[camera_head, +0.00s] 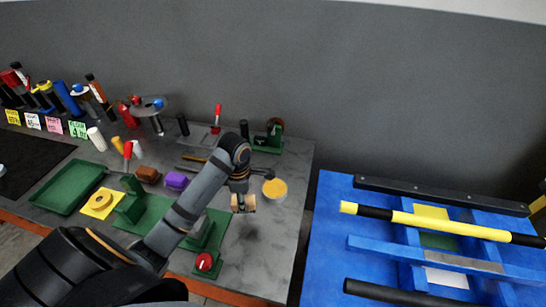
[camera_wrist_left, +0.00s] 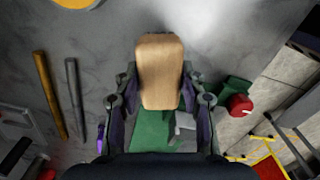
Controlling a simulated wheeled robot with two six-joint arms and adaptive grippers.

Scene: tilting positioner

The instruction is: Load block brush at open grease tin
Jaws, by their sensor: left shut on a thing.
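The block brush (camera_head: 243,203) has a pale wooden block. My left gripper (camera_head: 239,188) is shut on it above the grey bench. In the left wrist view the wooden block (camera_wrist_left: 159,70) sits between the fingers of the left gripper (camera_wrist_left: 159,100); its bristles cannot be made out. The open grease tin (camera_head: 275,189), round with a yellow-orange face, stands on the bench just right of the brush, apart from it. Its edge also shows at the top left of the left wrist view (camera_wrist_left: 77,3). My right gripper is not in view.
A green tray (camera_head: 66,187), a yellow pad (camera_head: 100,204), a purple block (camera_head: 176,181) and a brown block (camera_head: 147,174) lie left of my arm. A red knob (camera_head: 204,262) is near the front edge. A blue table (camera_head: 330,235) stands right, across a gap.

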